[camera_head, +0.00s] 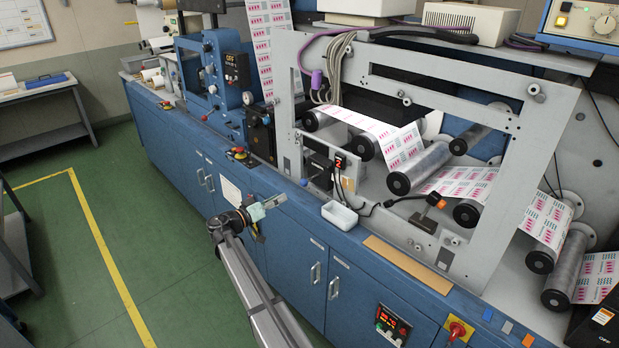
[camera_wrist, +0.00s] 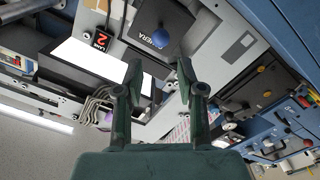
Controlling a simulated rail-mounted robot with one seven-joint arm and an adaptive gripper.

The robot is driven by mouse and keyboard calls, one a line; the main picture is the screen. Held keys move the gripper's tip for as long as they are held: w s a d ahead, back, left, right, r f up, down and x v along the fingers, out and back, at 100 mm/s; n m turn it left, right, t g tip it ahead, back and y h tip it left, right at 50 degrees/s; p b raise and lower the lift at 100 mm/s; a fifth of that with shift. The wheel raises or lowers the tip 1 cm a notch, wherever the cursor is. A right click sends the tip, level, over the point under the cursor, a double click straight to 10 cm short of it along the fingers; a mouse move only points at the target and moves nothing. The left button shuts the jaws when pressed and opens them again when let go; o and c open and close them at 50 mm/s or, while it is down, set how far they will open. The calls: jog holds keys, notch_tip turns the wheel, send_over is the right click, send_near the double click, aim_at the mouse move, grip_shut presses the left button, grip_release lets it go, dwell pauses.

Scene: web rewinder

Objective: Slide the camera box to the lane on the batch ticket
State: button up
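The camera box (camera_wrist: 170,20) is black, with part of the word "CAMERA" and a round blue knob (camera_wrist: 154,36) on it in the wrist view. A red "2" display (camera_wrist: 100,40) is beside it. In the head view the camera box (camera_head: 318,170) appears under the grey frame, with the red "2" display (camera_head: 339,162) at its right. My gripper (camera_wrist: 160,72) is open and empty, its fingers pointing toward the knob with a gap between. In the head view my gripper (camera_head: 270,204) is over the blue cabinet's front edge. A white sheet (camera_head: 230,193) hangs on the cabinet; its text is unreadable.
The grey frame (camera_head: 448,92) and several web rollers (camera_head: 420,167) stand beyond the box. A white tray (camera_head: 339,215) sits right of my gripper on the ledge. A control panel (camera_head: 392,325) is below.

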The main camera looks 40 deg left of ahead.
aim_at(312, 178)
jog(key=w+p, duration=0.2)
jog(key=w, duration=0.3)
jog(key=w+d+p, duration=0.1)
jog(key=w+p, duration=0.1)
jog(key=w, duration=0.4)
jog(key=w+p, duration=0.2)
jog(key=w, duration=0.4)
jog(key=shift+d+r+p, duration=0.25)
jog(key=shift+r+p, duration=0.05)
jog(key=shift+p, duration=0.05)
grip_shut()
